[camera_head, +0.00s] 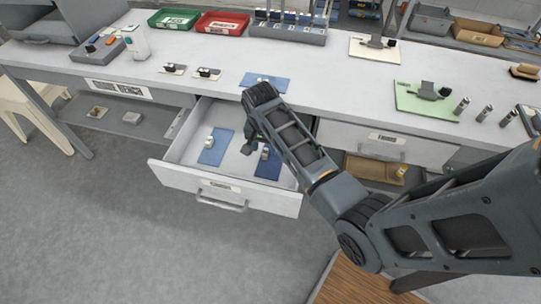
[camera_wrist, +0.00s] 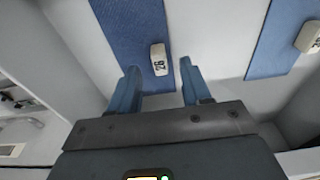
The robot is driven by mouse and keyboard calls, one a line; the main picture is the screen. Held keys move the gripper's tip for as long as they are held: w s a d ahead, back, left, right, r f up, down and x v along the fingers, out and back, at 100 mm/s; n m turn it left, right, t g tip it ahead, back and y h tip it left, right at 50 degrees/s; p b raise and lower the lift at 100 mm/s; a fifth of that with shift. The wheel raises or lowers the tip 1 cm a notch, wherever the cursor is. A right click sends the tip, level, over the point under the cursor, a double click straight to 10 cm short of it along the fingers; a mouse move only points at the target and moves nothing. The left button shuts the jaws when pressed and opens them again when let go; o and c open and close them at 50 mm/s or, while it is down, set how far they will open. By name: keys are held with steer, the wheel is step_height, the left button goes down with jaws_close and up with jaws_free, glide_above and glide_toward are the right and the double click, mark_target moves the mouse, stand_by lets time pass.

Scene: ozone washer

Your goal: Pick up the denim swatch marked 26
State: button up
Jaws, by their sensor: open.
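The denim swatch marked 26 (camera_wrist: 128,28) is a dark blue strip with a white tag (camera_wrist: 159,60) reading 26. It lies flat in the open drawer. In the head view the darker swatch (camera_head: 267,170), partly hidden by my arm, appears to be this one. My gripper (camera_wrist: 159,82) is open and empty, pointing down over the drawer. In the wrist view its two blue fingers are on either side of the tag's lower end, the tag showing just ahead between them. I cannot tell the height gap. In the head view my gripper (camera_head: 252,143) is partly hidden by my arm.
A lighter blue swatch (camera_head: 215,148) with its own white tag lies in the same drawer; it also shows in the wrist view (camera_wrist: 283,35). The drawer front (camera_head: 225,188) and side walls surround both. Another blue swatch (camera_head: 265,80) lies on the bench above.

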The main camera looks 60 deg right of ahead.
steer(key=shift+d+f, duration=0.1)
steer(key=shift+f, duration=1.2)
steer(key=shift+c, duration=0.3)
jaws_close()
